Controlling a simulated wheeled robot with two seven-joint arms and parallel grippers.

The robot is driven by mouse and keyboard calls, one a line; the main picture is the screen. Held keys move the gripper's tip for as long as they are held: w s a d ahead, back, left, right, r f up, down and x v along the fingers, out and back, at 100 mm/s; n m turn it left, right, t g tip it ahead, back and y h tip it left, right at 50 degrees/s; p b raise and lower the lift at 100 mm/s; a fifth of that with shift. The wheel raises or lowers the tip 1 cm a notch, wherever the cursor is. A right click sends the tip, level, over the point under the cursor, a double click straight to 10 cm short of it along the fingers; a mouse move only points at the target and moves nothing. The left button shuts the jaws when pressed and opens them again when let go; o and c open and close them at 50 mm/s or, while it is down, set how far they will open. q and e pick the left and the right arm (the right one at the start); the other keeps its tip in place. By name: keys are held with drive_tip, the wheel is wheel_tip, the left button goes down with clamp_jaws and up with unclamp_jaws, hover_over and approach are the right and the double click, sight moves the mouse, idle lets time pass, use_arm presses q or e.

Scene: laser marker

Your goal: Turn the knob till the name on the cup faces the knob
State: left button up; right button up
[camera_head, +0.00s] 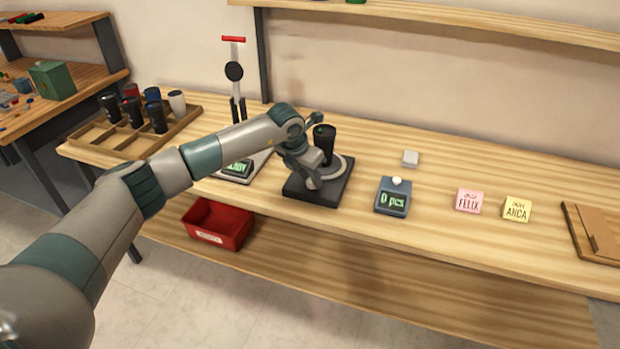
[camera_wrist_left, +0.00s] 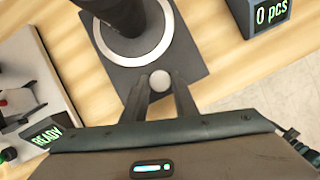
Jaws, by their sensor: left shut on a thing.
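A black cup (camera_head: 324,143) stands upright on a round grey turntable with a dark square base (camera_head: 330,191). In the left wrist view the cup (camera_wrist_left: 113,14) is cut off by the top edge, and no name shows on the part in view. The knob (camera_wrist_left: 160,80) is a small pale ball at the base's near edge, in the left wrist view. My left gripper (camera_wrist_left: 161,88) is shut on it, with one finger on each side. In the head view the left gripper (camera_head: 310,178) covers the knob. My right gripper is not in view.
A counter reading "0 pcs" (camera_head: 391,198) stands right of the base. Name cards FELIX (camera_head: 469,201) and ANCA (camera_head: 516,209) stand farther right. A "READY" display (camera_head: 238,168) is left. A compartment tray (camera_head: 93,152) holds several cups. A red bin (camera_head: 218,225) sits below the tabletop.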

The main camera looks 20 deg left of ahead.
use_arm(q)
drive_tip(key=shift+d+n+y+b, duration=0.1)
drive_tip(key=shift+n+y+b, duration=0.25)
drive_tip(key=shift+n, duration=1.05)
drive_tip(key=shift+d+n+y+b, duration=0.1)
drive_tip(key=shift+n+y+b, duration=0.45)
drive_tip(key=shift+n+b, duration=0.35)
drive_tip(key=shift+r+n, duration=0.15)
drive_tip(key=shift+n, duration=0.55)
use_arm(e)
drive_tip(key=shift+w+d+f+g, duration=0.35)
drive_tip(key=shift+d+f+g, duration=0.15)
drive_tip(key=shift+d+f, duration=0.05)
use_arm(q)
drive_tip(key=shift+y, duration=0.3)
drive_tip(key=o, duration=1)
